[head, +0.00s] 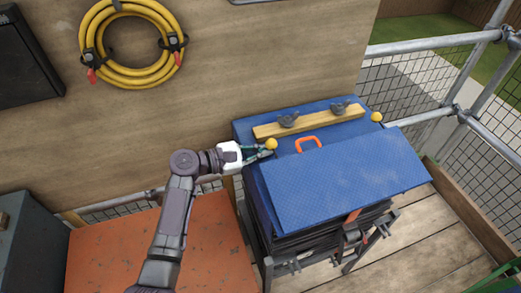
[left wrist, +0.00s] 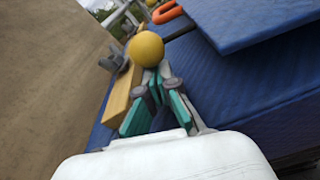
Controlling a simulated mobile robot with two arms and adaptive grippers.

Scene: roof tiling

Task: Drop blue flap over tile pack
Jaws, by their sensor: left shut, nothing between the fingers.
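The blue flap (head: 345,178) is a stiff textured sheet slanting over the front of the tile pack (head: 325,238), whose dark stacked layers show beneath it. In the left wrist view the flap (left wrist: 255,22) stands out above another blue surface. An orange loop handle (head: 308,142) shows at its back edge. My left gripper (head: 268,153) is shut and empty at the pack's left back corner, close by a yellow ball (head: 271,144). In the left wrist view the ball (left wrist: 146,49) is just beyond the fingertips; I cannot tell whether they touch. My right gripper is out of view.
A wooden batten (head: 295,123) with two dark grey clamps lies on the blue top behind the flap. A second yellow ball (head: 376,117) is at the right. An orange surface (head: 205,245) is at left; a wood wall stands behind, metal rails (head: 425,45) at right.

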